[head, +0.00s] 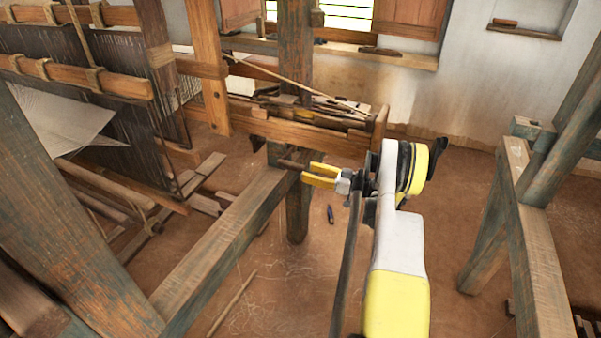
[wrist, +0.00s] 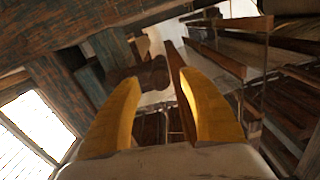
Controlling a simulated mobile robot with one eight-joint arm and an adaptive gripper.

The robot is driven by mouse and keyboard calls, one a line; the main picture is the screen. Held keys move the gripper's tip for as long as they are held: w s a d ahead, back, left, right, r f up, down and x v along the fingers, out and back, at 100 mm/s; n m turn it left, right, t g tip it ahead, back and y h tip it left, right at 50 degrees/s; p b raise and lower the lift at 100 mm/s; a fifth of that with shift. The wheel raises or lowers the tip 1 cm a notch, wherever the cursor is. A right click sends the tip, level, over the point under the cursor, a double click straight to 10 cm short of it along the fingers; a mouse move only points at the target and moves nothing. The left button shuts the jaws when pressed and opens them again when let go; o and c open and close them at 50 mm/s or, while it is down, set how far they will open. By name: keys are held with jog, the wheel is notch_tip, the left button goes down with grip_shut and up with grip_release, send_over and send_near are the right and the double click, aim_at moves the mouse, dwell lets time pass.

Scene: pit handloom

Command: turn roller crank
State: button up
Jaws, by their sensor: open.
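My gripper (head: 306,174) has two yellow fingers that stand apart. It reaches left toward the loom post, and no object is clearly held in it. A short dark wooden bar, which looks like the roller crank's handle (head: 290,164), sticks out by the fingertips. Whether they touch it I cannot tell. In the wrist view, the open fingers (wrist: 159,82) point at the loom's woodwork. A dark rounded wooden piece (wrist: 145,75) shows between and beyond the tips. A thin reddish-brown bar (wrist: 178,75) passes close to the right finger. The crank's link to the roller is hidden.
A thick loom beam (head: 225,230) runs below and left of my gripper, joined to an upright post (head: 297,215). A wooden tray of sticks (head: 310,125) lies just above. Another timber frame (head: 530,230) stands at right. Floor between is mostly free.

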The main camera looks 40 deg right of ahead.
aim_at(300, 169)
jog(key=shift+b+x, duration=0.4)
jog(key=shift+x, duration=1.45)
grip_shut()
jog(key=shift+w, duration=0.15)
